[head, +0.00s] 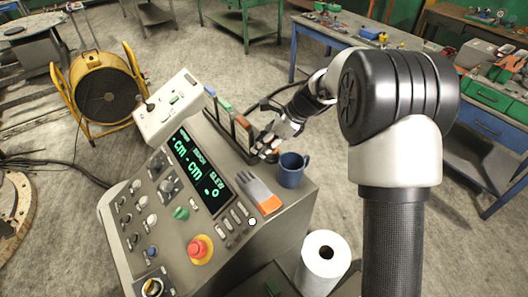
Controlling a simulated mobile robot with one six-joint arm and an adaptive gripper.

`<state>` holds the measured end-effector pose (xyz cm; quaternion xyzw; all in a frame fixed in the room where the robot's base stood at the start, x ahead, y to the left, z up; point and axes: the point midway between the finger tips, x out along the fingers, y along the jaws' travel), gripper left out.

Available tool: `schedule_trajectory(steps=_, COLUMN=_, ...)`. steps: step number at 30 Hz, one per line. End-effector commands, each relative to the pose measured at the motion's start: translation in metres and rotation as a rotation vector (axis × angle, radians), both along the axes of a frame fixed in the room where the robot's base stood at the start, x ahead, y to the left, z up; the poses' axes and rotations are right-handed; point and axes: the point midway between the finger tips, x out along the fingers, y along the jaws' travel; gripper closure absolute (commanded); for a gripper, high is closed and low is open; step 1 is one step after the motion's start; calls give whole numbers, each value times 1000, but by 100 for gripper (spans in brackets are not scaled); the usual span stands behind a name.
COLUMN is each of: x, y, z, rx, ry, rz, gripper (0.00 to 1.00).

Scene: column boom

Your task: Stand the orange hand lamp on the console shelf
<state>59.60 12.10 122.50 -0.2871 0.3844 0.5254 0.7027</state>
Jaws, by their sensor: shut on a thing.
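My gripper (266,148) is at the back right of the grey control console (225,232), just behind the blue mug. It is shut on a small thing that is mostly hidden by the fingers. Only a small orange-pink patch shows there, so I take it to be the orange hand lamp, but its shape and tilt cannot be told. The console shelf runs along the back edge of the console, where several upright binders stand, among them a brown one (243,131). The held thing is close to the right end of this row; whether it touches the shelf cannot be told.
A blue mug (291,171) stands close in front of my gripper. A grey glove with an orange cuff (262,195) lies on the console beside the display. A white paper roll (322,262) stands at the lower right. A white control box (168,106) rises at the console's back left.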

Motion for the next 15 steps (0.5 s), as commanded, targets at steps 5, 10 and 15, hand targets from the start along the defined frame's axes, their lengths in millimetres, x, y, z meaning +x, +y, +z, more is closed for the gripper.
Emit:
schedule_trajectory(steps=5, x=0, y=0, z=-29, rx=1, ry=3, rz=1, gripper=100)
schedule_trajectory(steps=10, x=0, y=0, z=-32, rx=1, ry=0, rz=0, gripper=100)
schedule_trajectory(steps=15, x=0, y=0, z=-33, rx=0, ry=0, rz=0, gripper=100)
